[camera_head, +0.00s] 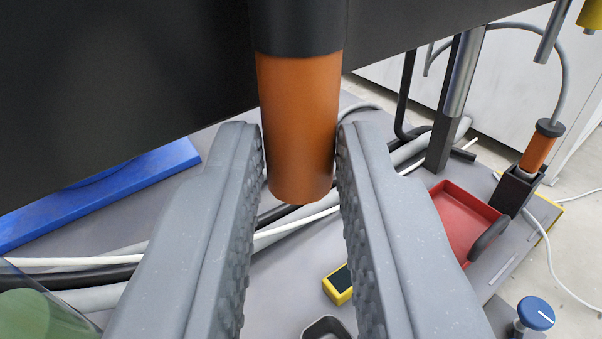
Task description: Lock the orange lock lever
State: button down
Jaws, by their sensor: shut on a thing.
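The orange lock lever (298,125) hangs down in the upper middle of the view. Its upper part is a black collar against a large dark panel (120,60). My gripper (300,160) has its two grey textured fingers on either side of the lever's lower part, shut on it. The lever's rounded lower end shows between the fingers. Where the lever joins its fixture is out of view above.
Below lie a blue bar (110,190), black and white cables (90,264), a small yellow device (338,285) and a red tray (462,215). An orange-handled tool (537,150) stands in a black holder at right. A blue knob (535,313) is at lower right.

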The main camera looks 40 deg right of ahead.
jog(key=shift+s+d+f+n, duration=0.15)
jog(key=shift+f+n, duration=0.2)
jog(key=shift+n, duration=0.15)
jog(key=shift+d, duration=0.1)
jog(key=c, duration=1.6)
grip_release()
jog(key=shift+o, duration=0.2)
jog(key=shift+r, duration=0.1)
jog(key=shift+s+a, duration=0.2)
jog(key=v, duration=1.3)
jog(key=shift+f, duration=0.5)
jog(key=shift+s, duration=0.15)
